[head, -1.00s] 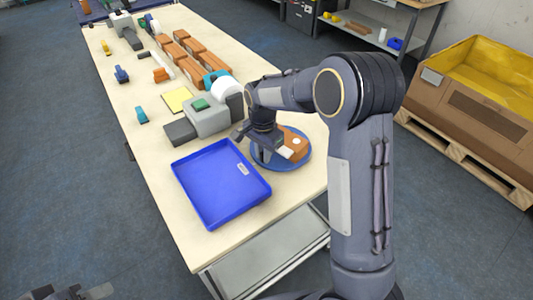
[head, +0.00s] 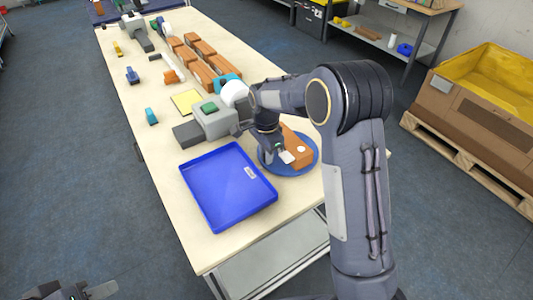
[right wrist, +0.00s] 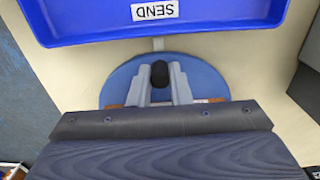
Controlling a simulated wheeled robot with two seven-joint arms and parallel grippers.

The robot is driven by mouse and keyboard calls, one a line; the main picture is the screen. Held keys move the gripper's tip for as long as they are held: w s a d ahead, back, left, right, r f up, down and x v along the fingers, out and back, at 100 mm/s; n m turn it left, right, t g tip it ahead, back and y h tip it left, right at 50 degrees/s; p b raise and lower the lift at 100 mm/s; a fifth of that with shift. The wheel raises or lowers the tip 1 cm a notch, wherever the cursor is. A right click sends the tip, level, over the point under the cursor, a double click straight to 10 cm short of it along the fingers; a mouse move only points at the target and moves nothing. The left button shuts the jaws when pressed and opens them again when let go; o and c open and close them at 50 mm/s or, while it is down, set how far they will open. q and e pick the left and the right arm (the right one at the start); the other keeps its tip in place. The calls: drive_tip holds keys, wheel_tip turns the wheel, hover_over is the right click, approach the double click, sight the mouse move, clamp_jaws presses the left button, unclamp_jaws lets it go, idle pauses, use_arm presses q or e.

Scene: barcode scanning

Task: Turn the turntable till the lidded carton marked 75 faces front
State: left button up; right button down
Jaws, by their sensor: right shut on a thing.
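The blue round turntable (head: 270,169) stands near the table's front right corner. A brown carton (head: 297,140) with a white spot on top lies on it, partly hidden by my right gripper. No number is legible on it. My right gripper (head: 275,152) reaches down over the turntable's left part. In the right wrist view its pale fingers (right wrist: 159,78) are shut on a black knob (right wrist: 159,74) above the turntable (right wrist: 122,80). Slivers of brown show beside the fingers. My left gripper (head: 78,292) is at the bottom left, off the table and cut by the frame.
A blue tray (head: 222,222) with a SEND label lies just left of the turntable. A grey device (head: 213,118) stands behind it, with a yellow sheet (head: 186,101) and several brown cartons (head: 196,68) farther back. A large bin (head: 480,115) stands right of the table.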

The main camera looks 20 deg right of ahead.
drive_tip(key=shift+w+r, duration=0.1)
drive_tip(key=c, duration=1.3)
unclamp_jaws()
drive_tip(key=shift+c, duration=0.2)
drive_tip(key=shift+r+b, duration=0.3)
drive_tip(key=shift+r, duration=3.55)
drive_tip(key=s+d+r+n+t+y, duration=0.1)
drive_tip(key=s+r+n+t+y, duration=0.3)
drive_tip(key=s, duration=0.7)
drive_tip(key=s+d+r+n, duration=0.1)
drive_tip(key=s+r+n, duration=0.3)
drive_tip(key=s, duration=0.7)
drive_tip(key=s+a+f+n+t, duration=0.1)
drive_tip(key=s+a+f+n, duration=0.2)
drive_tip(key=s+n, duration=0.3)
drive_tip(key=shift+s+f+t, duration=0.3)
drive_tip(key=shift+s+f, duration=0.45)
drive_tip(key=shift+s, duration=0.45)
